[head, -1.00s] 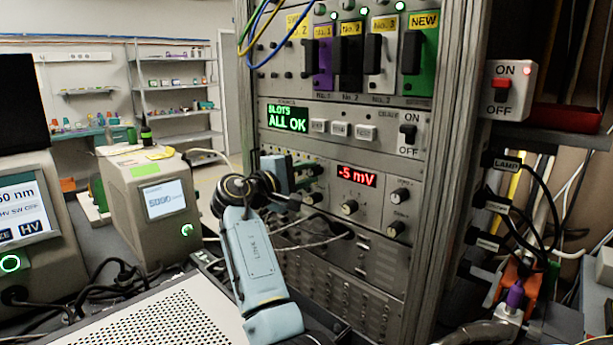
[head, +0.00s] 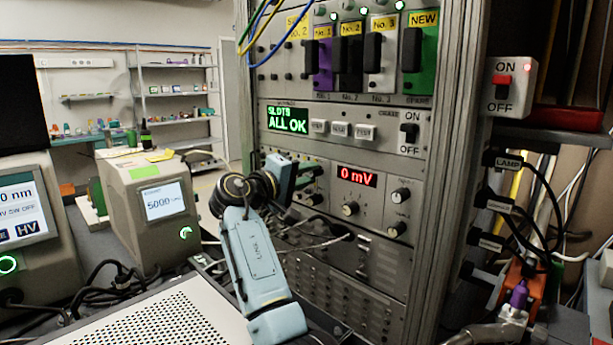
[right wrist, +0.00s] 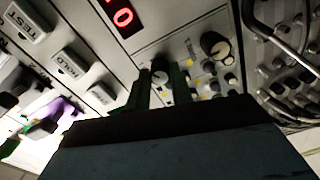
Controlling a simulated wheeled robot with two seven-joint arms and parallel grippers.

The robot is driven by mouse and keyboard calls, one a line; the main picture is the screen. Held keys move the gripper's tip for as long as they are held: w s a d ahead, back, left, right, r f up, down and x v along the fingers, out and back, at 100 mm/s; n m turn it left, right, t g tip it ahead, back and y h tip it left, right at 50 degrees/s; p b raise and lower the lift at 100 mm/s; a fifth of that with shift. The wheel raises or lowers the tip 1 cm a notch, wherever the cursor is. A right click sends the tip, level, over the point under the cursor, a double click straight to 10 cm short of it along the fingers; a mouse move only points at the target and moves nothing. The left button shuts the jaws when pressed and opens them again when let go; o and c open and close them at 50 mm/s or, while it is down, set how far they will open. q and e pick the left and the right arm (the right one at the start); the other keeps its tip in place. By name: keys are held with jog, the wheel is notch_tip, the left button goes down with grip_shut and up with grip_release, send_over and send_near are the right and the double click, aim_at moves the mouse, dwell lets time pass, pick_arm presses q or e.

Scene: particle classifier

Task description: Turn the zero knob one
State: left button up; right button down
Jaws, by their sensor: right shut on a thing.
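My right gripper (head: 305,178) is at the left part of the panel with the red display (head: 357,176), which reads 0 mV. In the right wrist view, its two dark fingers (right wrist: 161,85) are shut on a small knob (right wrist: 160,74). That knob has a pale pointer mark. In the head view the gripper hides it. Its label is not readable, so I cannot confirm from lettering that it is the zero knob.
Other knobs (head: 350,208) sit close by on the same panel. A larger knob (right wrist: 216,46) is near the fingers in the wrist view. Above is a green display (head: 287,119) reading ALL OK with several buttons. Cables (head: 310,238) hang below the gripper.

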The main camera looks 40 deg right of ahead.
jog(key=c, duration=1.2)
grip_release()
jog(key=shift+c, duration=0.2)
pick_arm(q)
jog(key=s+f, duration=0.1)
jog(key=s+p, duration=0.1)
jog(key=shift+s+f, duration=0.3)
jog(key=shift+f, duration=0.05)
pick_arm(e)
jog(key=s+a, duration=0.1)
jog(key=a, duration=1.2)
jog(key=shift+a, duration=0.2)
